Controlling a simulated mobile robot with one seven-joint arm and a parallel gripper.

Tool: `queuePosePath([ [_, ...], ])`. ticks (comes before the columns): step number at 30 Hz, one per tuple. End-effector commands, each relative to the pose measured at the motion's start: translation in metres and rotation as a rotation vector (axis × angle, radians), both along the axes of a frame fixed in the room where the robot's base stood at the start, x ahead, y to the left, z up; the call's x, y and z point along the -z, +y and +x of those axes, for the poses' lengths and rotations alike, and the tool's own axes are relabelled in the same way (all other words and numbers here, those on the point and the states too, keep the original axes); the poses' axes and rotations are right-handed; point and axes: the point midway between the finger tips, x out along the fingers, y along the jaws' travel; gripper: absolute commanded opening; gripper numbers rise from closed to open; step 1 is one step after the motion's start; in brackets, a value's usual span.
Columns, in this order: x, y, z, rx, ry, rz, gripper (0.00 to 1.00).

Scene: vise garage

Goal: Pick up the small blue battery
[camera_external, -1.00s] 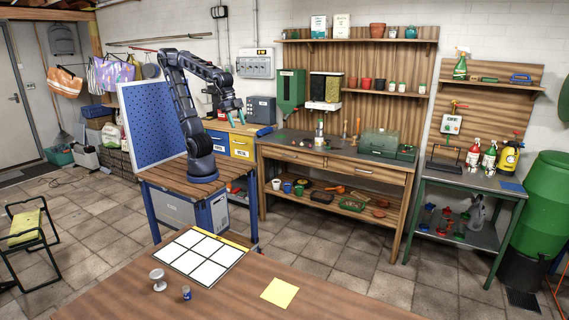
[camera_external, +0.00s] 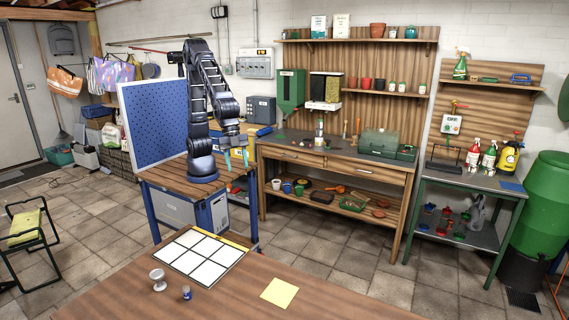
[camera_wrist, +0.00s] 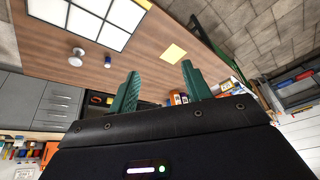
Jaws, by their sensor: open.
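The small blue battery (camera_external: 187,293) stands on the brown wooden table (camera_external: 330,307) in the foreground, just right of a silver knob-shaped object (camera_external: 158,279). It also shows small in the wrist view (camera_wrist: 107,61), upper left of my fingers.
A board with white squares (camera_external: 203,256) lies on the table behind the battery. A yellow square note (camera_external: 279,293) lies to the right. The table between battery and note is clear. A blue pegboard (camera_external: 152,122) stands beside my arm.

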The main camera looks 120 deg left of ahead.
Motion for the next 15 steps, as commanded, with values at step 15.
queuePosePath([
  [15, 0.121, -0.184, 0.031, 0.238, 0.02, -0.02, 0.49],
])
